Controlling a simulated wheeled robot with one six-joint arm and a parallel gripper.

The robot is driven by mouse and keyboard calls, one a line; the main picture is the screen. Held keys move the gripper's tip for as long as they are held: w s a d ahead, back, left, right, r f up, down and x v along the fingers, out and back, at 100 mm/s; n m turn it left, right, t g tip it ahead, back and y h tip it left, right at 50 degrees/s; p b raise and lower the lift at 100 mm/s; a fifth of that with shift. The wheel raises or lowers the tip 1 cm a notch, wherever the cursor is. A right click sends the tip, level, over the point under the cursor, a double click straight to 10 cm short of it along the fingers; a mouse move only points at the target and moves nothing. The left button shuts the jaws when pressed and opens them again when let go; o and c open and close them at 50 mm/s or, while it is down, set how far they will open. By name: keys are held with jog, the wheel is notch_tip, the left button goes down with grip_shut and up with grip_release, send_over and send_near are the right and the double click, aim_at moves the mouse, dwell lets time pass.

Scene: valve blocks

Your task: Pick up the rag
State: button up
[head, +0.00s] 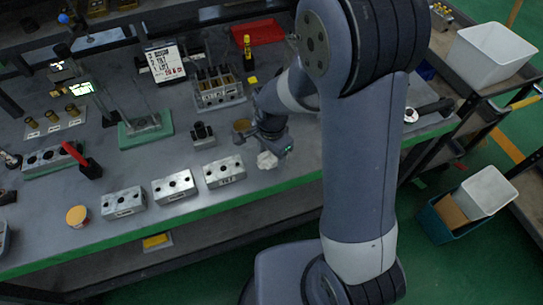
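A small crumpled white rag (266,160) lies on the grey workbench (150,177) near its green front edge, right of the metal valve blocks. My gripper (268,153) is directly above the rag, at or very close to it. The gripper's fingers are dark and small here, and my wrist partly covers them. I cannot tell whether they are open, or whether they touch the rag. The far side of the rag is hidden by my gripper.
Three metal valve blocks (174,186) stand in a row left of the rag. A block with upright parts (219,90) and a small black fixture (202,134) stand behind. A red-handled tool (75,154) and an orange round knob (76,215) are further left. White bins (488,55) stand at right.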

jog(key=c, duration=0.4)
jog(key=shift+r, duration=0.1)
jog(key=shift+c, duration=0.2)
notch_tip(320, 180, up, 10)
jog(key=shift+f, duration=0.1)
jog(key=o, duration=0.4)
jog(key=shift+c, duration=0.2)
jog(key=c, duration=0.3)
